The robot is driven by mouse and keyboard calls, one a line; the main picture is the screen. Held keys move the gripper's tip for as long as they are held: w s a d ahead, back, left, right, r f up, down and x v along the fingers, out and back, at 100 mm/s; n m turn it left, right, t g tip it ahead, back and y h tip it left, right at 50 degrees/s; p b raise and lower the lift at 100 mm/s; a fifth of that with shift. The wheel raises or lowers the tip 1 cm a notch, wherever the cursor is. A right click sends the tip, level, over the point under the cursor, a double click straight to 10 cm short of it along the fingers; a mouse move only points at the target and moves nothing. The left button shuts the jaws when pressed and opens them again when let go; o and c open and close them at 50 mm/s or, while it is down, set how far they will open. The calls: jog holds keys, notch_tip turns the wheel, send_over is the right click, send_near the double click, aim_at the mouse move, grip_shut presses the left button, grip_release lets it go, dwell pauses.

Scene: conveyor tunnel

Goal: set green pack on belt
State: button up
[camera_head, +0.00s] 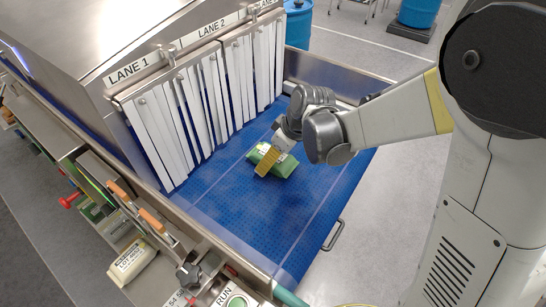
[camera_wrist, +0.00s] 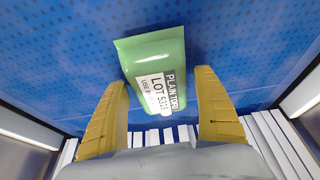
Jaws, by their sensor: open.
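The green pack (camera_head: 284,165) lies on the blue belt (camera_head: 225,195) in front of the white strip curtains, between two pale lines on the belt. In the wrist view the green pack (camera_wrist: 157,65) shows a white and dark label with "LOT" on it. My gripper (camera_head: 268,163) is at the pack, its yellow fingers pointing down. In the wrist view my gripper (camera_wrist: 162,80) is open, with one finger on each side of the pack's near part. Gaps show between fingers and pack.
Strip curtains (camera_head: 195,98) under lane signs close the metal tunnel (camera_head: 80,45) behind the belt. A metal rail edges the belt. A cream pack (camera_head: 132,262) lies on the left side shelf among tools. Blue barrels stand at the back. Belt around the pack is clear.

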jog(key=p+v, duration=0.3)
jog(key=v, duration=0.9)
jog(key=s+d+r+m+t+h, duration=0.1)
jog(key=s+d+r+m+t, duration=0.1)
jog(key=s+d+m, duration=0.3)
jog(key=s+d+r+m+t+h, duration=0.2)
jog(key=s+d+r+m, duration=0.1)
jog(key=s+d+m, duration=0.2)
jog(key=s+d, duration=0.2)
jog(key=s, duration=0.2)
jog(key=shift+s+d+r+h, duration=0.15)
jog(key=shift+s+r+h, duration=0.1)
jog(key=shift+r+h, duration=0.05)
